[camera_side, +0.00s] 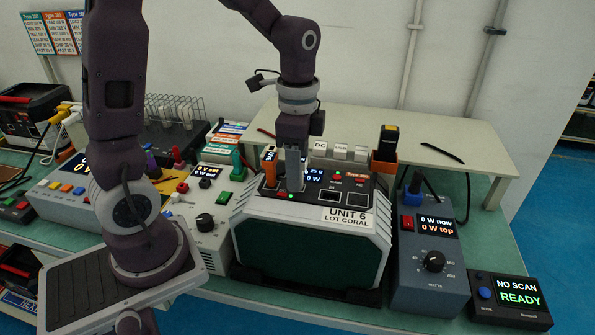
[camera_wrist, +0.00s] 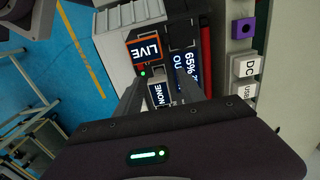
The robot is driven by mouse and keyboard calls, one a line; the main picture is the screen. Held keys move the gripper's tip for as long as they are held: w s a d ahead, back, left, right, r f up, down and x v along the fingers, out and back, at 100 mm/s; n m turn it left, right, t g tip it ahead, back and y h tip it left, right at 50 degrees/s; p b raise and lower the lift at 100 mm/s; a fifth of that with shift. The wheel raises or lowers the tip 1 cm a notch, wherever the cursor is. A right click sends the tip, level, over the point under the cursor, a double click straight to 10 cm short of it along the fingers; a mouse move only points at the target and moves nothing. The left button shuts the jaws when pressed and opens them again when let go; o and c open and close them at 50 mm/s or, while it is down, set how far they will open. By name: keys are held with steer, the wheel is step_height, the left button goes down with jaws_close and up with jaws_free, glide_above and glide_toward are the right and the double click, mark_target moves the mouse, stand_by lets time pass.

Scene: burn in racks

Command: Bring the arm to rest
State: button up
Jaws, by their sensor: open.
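My gripper (camera_side: 292,180) points down over the top panel of the Unit 6 box (camera_side: 310,240) in the side view. In the wrist view my gripper (camera_wrist: 160,90) has its two fingers apart, with nothing visible held between them. An orange-framed LIVE tag (camera_wrist: 147,50) and a label reading NONE (camera_wrist: 158,95) show on the panel by the fingertips. I cannot tell whether the fingers touch the panel.
A grey load box (camera_side: 432,255) and a scanner reading NO SCAN, READY (camera_side: 512,300) stand to the right. A beige shelf (camera_side: 440,147) with labelled blocks and a yellow-black tool (camera_side: 388,140) lies behind. Instruments crowd the bench left. The bench edge is in front.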

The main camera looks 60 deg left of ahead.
step_height(320, 180, up, 5)
steer(key=shift+r, duration=0.1)
steer(key=s+d+r+n+t, duration=0.2)
steer(key=s+n, duration=0.2)
steer(key=s, duration=0.3)
steer(key=s+d+r+n+t, duration=0.2)
steer(key=s+r+n+t, duration=0.1)
steer(key=s+n, duration=0.2)
steer(key=shift+s+d+r+t, duration=0.2)
steer(key=shift+s+d+t, duration=0.1)
steer(key=shift+s, duration=0.9)
